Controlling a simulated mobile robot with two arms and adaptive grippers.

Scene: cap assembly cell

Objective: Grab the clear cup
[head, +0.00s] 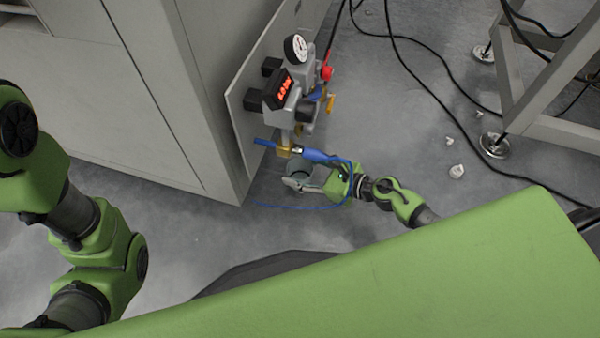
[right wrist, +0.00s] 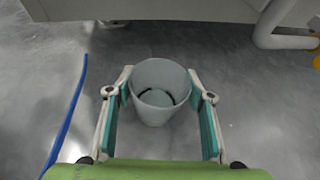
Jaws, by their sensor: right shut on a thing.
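The clear cup (right wrist: 160,110) is a pale, translucent, open-topped cup, seen from above and slightly tilted in the right wrist view. My right gripper (right wrist: 162,90) has its two teal-padded fingers on either side of the cup, shut on it. In the head view the right gripper (head: 301,182) is low beside the cabinet corner, under a regulator unit, with the cup (head: 300,171) small and partly hidden. My left arm comes in at the left of the head view, but its gripper is out of the picture.
The regulator unit (head: 285,90) with a gauge and red display is on a grey panel just above the right gripper. A blue air hose (head: 320,156) passes close to the gripper. A grey cabinet (head: 130,90) stands left. Black cables and a metal frame (head: 550,90) are right.

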